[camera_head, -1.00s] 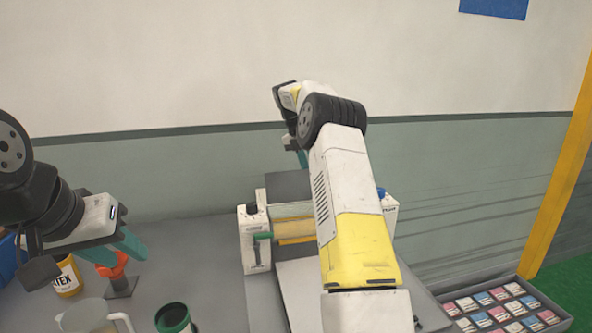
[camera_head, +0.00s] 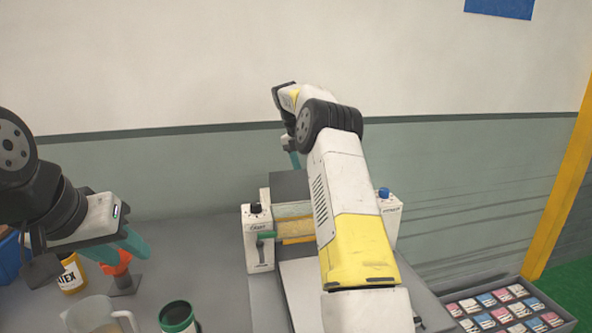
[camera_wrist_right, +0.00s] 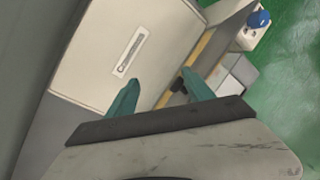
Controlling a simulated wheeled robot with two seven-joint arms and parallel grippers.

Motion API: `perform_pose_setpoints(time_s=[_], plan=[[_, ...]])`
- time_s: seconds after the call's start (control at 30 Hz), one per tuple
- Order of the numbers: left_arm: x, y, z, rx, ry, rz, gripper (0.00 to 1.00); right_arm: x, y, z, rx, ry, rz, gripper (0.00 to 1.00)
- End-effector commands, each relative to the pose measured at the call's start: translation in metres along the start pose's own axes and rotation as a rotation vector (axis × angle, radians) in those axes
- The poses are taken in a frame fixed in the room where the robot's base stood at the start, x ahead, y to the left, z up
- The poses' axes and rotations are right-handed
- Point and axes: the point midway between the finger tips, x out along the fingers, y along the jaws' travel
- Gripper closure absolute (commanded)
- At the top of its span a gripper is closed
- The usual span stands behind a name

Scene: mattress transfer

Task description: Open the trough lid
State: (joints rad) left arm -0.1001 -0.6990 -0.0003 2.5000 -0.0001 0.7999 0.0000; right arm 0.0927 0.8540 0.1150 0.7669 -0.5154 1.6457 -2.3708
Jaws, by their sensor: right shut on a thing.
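A grey panel (camera_head: 290,186), apparently the trough lid, stands behind and above the trough. My right gripper (camera_head: 292,158) is at this panel's upper edge, mostly hidden by its own arm. In the right wrist view my right gripper (camera_wrist_right: 161,76) has its teal fingers around a part near a cream labelled panel (camera_wrist_right: 127,50); the held part is mostly hidden. My left gripper (camera_head: 122,250) is open and empty, above the bench at left.
Under my left gripper are an orange object (camera_head: 117,266) and a yellow tin (camera_head: 70,275). A clear jug (camera_head: 95,317) and a green-rimmed cup (camera_head: 177,318) stand in front. A tray of coloured packs (camera_head: 468,292) lies at right. A wall closes the back.

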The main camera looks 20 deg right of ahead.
Motion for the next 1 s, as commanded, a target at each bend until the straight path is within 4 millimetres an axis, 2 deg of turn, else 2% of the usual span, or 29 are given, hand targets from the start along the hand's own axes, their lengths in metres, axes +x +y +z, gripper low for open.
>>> perform_pose_setpoints(time_s=[0.03,0.77,0.87,1.0], plan=[[0.000,0.000,0.000,0.000,0.001,0.000,0.64,0.009,0.004,-0.003,-0.006,0.015,-0.002,0.55],[0.000,0.000,0.000,0.000,0.001,0.000,0.64,0.011,-0.001,0.000,0.003,0.016,-0.009,0.55],[0.000,0.000,0.000,0.000,0.001,0.000,0.64,0.008,-0.002,0.001,0.004,0.014,-0.009,0.55],[0.000,0.000,0.000,0.000,0.001,0.000,0.64,-0.006,-0.005,0.002,0.006,0.009,-0.006,0.55]])
